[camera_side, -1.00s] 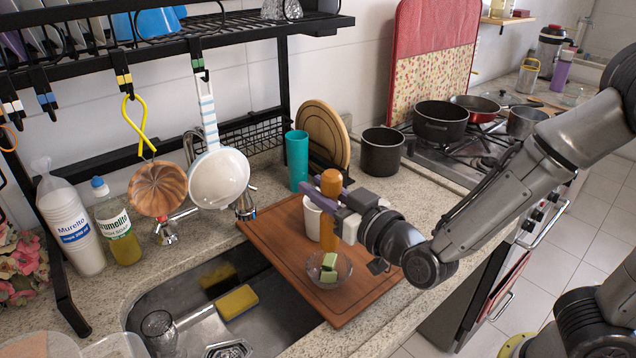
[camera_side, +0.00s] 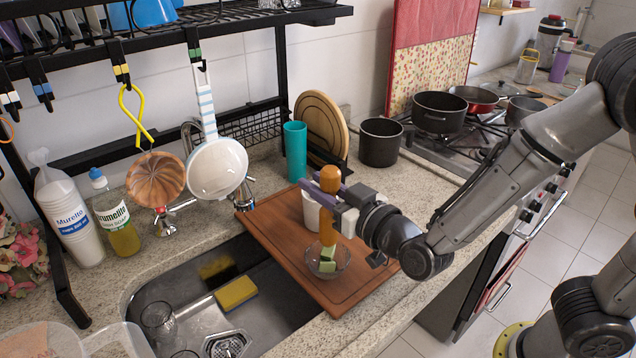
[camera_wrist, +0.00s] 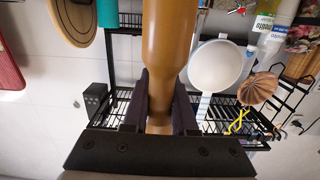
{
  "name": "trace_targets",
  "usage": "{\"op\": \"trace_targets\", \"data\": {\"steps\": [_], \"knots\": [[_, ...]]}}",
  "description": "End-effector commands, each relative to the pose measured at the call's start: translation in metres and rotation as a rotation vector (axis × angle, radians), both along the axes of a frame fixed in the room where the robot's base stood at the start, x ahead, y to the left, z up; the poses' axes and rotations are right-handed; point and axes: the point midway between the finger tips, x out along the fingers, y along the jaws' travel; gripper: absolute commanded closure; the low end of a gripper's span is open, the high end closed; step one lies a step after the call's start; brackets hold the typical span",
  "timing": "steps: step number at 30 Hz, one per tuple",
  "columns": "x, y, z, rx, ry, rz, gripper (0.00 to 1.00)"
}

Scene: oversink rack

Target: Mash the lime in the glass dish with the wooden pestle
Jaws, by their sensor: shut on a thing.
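The glass dish (camera_side: 341,266) stands on the wooden cutting board (camera_side: 285,236) beside the sink. The green lime pieces (camera_side: 325,258) lie in the dish. My gripper (camera_side: 330,190) is shut on the wooden pestle (camera_side: 328,222), which it holds upright by its upper part. The pestle's lower end is down at the lime in the dish; whether it presses on the lime cannot be told. In the wrist view the pestle (camera_wrist: 168,45) stands between my two dark fingers, and the dish and lime are out of sight.
A white cup (camera_side: 310,212) stands on the board just behind the pestle. A teal cup (camera_side: 295,150) and a dark pot (camera_side: 380,142) stand further back. The sink with a yellow sponge (camera_side: 236,293) lies at left.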

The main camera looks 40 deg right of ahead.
Motion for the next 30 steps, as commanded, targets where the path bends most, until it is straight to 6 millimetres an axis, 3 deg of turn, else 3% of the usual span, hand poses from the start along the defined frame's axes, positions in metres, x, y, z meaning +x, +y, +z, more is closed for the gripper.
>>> {"op": "trace_targets", "data": {"steps": [30], "knots": [[0.000, 0.000, -0.018, -0.001, 0.003, 0.001, 1.00]]}}
